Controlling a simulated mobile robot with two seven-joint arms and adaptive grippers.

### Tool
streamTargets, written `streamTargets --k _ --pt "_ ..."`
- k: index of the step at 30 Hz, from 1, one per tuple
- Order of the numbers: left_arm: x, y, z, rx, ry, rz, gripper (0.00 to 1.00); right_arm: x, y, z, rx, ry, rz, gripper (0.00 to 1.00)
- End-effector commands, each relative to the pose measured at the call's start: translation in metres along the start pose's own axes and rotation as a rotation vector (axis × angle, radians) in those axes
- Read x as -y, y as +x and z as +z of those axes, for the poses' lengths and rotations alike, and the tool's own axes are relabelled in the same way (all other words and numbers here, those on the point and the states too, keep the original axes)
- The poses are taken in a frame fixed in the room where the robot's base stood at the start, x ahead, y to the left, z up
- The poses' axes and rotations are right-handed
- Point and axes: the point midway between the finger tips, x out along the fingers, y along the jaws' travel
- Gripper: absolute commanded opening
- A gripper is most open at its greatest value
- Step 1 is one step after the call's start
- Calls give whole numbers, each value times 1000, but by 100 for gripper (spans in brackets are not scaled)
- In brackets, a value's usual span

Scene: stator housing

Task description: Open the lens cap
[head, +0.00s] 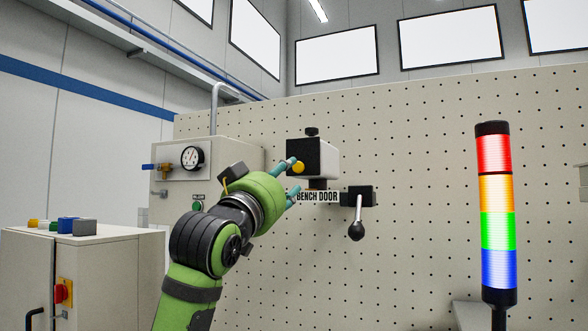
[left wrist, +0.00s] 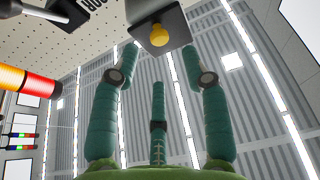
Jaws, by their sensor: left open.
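The lens cap is a black square plate (head: 305,151) on the front of a white box (head: 330,160) mounted at the pegboard wall, and it looks closed. A yellow knob (head: 298,167) sticks out of it. In the left wrist view the dark plate (left wrist: 172,20) and the yellow knob (left wrist: 158,36) show at the top centre. My left gripper (head: 293,181) has teal fingers and is open and empty, close in front of the cap. In the left wrist view its fingers (left wrist: 160,66) spread either side of the knob, apart from it. My right gripper is out of view.
Below the box are a "BENCH DOOR" sign (head: 318,197) and a black lever (head: 356,230). A cabinet with a gauge (head: 192,157) stands left. A stack light (head: 496,210) stands right. Pegboard between lever and light is clear.

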Motion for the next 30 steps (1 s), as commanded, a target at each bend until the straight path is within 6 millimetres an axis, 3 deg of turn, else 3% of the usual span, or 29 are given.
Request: streamTargets --k 3,9,22,23,26,30 --pt "0 22 -5 6 0 0 46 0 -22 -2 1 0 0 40" --pt "0 46 -3 5 1 -1 46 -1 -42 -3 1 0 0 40" --pt "0 56 1 2 2 -1 46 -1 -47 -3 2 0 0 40" --pt "0 56 1 2 1 -1 42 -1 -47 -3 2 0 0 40" --pt "0 56 1 2 1 0 2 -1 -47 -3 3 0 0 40" --pt "0 56 1 2 1 0 0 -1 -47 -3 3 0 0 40"
